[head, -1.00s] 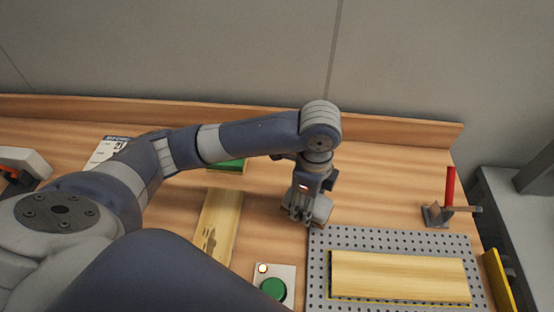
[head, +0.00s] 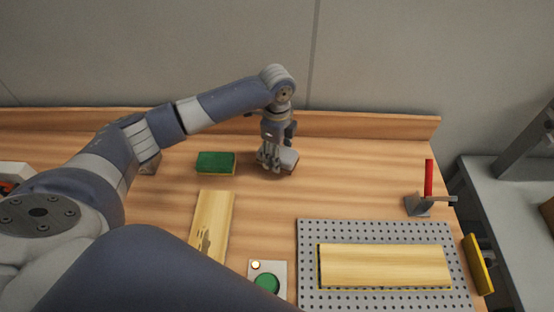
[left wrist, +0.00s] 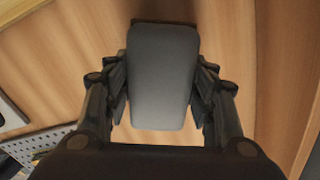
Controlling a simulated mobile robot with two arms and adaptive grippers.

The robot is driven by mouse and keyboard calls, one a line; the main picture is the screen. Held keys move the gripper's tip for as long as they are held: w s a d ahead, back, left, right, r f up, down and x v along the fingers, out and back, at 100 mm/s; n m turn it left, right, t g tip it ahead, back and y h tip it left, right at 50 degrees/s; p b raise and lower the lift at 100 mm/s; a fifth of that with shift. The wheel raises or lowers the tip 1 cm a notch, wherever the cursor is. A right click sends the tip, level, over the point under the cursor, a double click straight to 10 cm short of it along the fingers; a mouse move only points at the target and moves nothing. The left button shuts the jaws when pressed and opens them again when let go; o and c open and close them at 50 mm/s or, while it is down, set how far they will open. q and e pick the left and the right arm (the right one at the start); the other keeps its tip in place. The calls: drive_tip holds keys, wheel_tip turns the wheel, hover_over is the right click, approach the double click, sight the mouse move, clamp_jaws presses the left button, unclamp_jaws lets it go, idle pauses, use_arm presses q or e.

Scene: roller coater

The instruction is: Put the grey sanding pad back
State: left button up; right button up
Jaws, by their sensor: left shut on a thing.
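The grey sanding pad (left wrist: 163,75) is a rounded grey block between the fingers of my left gripper (left wrist: 162,95) in the left wrist view. My left gripper (head: 270,165) is shut on it. In the head view the pad (head: 289,160) shows beside and behind the fingers, at or just above the bench top, near the back of the bench; I cannot tell whether it touches the wood. My right gripper is not in view.
A green and yellow block (head: 215,162) lies left of the gripper. A wooden board (head: 213,222) lies in front of it. A perforated grey plate (head: 308,270) with another board (head: 385,265) is at right. A red-handled clamp (head: 428,180) stands behind the plate. A green button box (head: 267,275) sits at front.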

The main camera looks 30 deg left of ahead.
use_arm(q)
wheel_tip(320, 180, down, 3)
drive_tip(key=shift+f+p, duration=0.2)
drive_tip(key=shift+p, duration=0.3)
drive_tip(key=shift+s+f, duration=0.1)
drive_tip(key=shift+f, duration=0.05)
drive_tip(key=o, duration=1)
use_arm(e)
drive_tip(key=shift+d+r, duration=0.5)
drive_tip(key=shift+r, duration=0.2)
use_arm(q)
wheel_tip(320, 180, up, 11)
drive_tip(key=shift+r+b, duration=0.15)
drive_tip(key=shift+b, duration=1)
drive_tip(key=shift+r, duration=0.5)
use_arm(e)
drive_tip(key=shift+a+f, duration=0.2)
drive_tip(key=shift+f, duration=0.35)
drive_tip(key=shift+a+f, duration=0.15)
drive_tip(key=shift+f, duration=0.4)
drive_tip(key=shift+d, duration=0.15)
